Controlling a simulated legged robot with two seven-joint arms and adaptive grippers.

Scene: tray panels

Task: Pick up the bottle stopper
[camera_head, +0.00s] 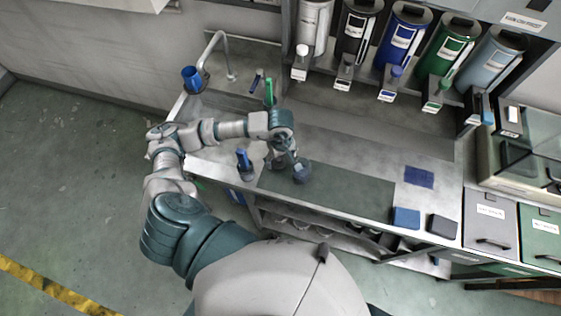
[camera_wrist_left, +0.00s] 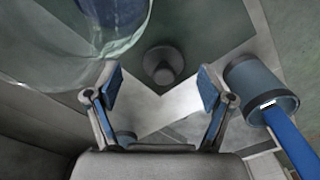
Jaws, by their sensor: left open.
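My left gripper (camera_head: 281,160) is over the front left part of the bench. In the left wrist view the gripper (camera_wrist_left: 159,76) is open, with its blue-padded fingers spread and nothing held between them. A dark grey round stopper (camera_wrist_left: 163,66) sits on the surface beyond the fingertips, roughly centred in the gap. I cannot make out the stopper in the head view, where the gripper and arm cover that area. A clear glass vessel with blue contents (camera_head: 301,172) stands just right of the gripper; it also shows at upper left in the left wrist view (camera_wrist_left: 75,45). My right gripper is not in view.
A blue-handled item in a grey-blue cup (camera_head: 244,161) stands left of the gripper; the cup (camera_wrist_left: 262,85) is close to the right finger. A blue cup (camera_head: 192,79) and tap (camera_head: 216,45) are behind. Several dispensers line the back. The dark mat (camera_head: 345,190) is clear to the right.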

